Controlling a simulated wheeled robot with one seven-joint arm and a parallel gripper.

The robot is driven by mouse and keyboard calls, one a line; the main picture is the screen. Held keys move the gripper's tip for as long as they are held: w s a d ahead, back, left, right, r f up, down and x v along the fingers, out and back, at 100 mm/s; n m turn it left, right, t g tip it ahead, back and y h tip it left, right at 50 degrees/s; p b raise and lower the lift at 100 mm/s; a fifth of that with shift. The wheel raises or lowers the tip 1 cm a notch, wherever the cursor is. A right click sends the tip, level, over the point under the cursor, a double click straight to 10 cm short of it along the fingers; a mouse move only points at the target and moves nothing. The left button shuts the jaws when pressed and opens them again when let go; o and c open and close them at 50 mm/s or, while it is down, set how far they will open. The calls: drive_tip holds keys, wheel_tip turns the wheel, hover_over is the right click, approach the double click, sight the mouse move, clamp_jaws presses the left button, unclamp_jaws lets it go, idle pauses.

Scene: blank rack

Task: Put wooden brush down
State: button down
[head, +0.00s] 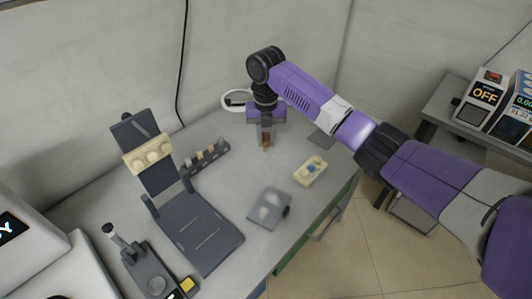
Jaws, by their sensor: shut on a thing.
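The wooden brush (266,140) is a small brown piece at the lower end of my gripper (266,130). My gripper points down over the back right part of the grey table (233,152) and is shut on the brush. Only a little of the brush shows between and below the fingers. I cannot tell whether the brush touches the table top.
A beige block with a blue knob (311,170) and a grey plate (269,208) lie nearby. A small rack (206,157), a dark stand with a beige bar (205,237) and a white ring (237,100) are also on the table. Open tabletop surrounds the gripper.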

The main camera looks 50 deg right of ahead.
sight(266, 137)
drive_tip(key=shift+f, duration=3.35)
drive_tip(key=c, duration=1.2)
unclamp_jaws()
drive_tip(key=shift+f, duration=0.1)
wheel_tip(266, 137, up, 12)
drive_tip(key=shift+r+b, duration=0.15)
drive_tip(key=shift+b, duration=0.3)
